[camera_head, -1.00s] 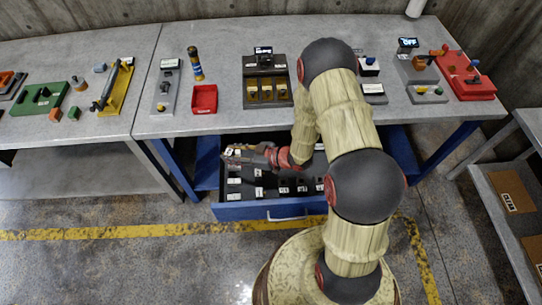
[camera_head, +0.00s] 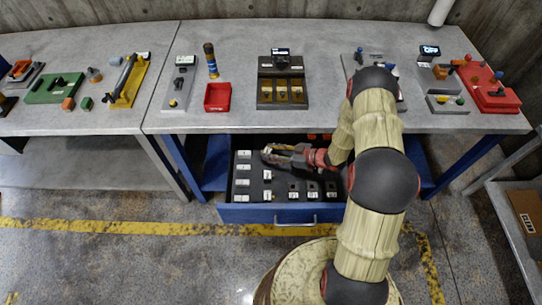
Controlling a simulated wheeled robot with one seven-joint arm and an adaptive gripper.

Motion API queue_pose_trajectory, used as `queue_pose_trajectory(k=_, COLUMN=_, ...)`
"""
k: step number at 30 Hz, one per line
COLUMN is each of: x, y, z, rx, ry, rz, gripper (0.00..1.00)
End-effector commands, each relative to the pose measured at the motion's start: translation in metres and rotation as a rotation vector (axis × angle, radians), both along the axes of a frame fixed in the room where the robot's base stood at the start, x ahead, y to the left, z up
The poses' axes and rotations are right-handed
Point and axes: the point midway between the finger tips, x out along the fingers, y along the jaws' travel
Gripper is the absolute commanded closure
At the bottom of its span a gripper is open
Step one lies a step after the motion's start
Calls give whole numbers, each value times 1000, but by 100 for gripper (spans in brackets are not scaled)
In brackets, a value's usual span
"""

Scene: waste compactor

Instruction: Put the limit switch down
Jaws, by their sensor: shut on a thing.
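My gripper (camera_head: 267,154) is low over the open blue drawer (camera_head: 245,215) under the middle table, with its fingers pointing left. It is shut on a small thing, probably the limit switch. The held thing is too small and too much covered by the fingers to make out clearly. The drawer has a dark inside with rows of small dark and white-labelled parts. The fingertips are above the left half of the drawer, towards its back. I cannot tell whether the held thing touches the drawer floor.
The grey table (camera_head: 225,125) overhangs the back of the drawer. On it stand a red bin (camera_head: 218,97), a dark fixture with several brown blocks (camera_head: 282,90) and a red fixture (camera_head: 487,90). My arm hides the drawer's right end. Blue table legs flank the drawer.

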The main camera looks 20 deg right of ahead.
Motion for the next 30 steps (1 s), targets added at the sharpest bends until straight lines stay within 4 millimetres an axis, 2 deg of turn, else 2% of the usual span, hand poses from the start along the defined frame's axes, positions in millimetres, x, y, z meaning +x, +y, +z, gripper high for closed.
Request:
queue_pose_trajectory(k=1, x=-2, y=1, z=-12, rx=2, ry=4, rz=1, gripper=98)
queue_pose_trajectory(k=3, x=-1, y=1, z=-20, rx=2, ry=3, rz=1, gripper=98)
queue_pose_trajectory(k=15, x=-1, y=1, z=-24, rx=1, ry=2, rz=0, gripper=98)
queue_pose_trajectory(k=16, x=-1, y=1, z=-24, rx=1, ry=2, rz=0, gripper=65)
queue_pose_trajectory(k=25, x=-1, y=2, z=-23, rx=1, ry=2, rz=0, gripper=48)
queue_pose_trajectory(k=30, x=-1, y=2, z=-23, rx=1, ry=2, rz=0, gripper=48)
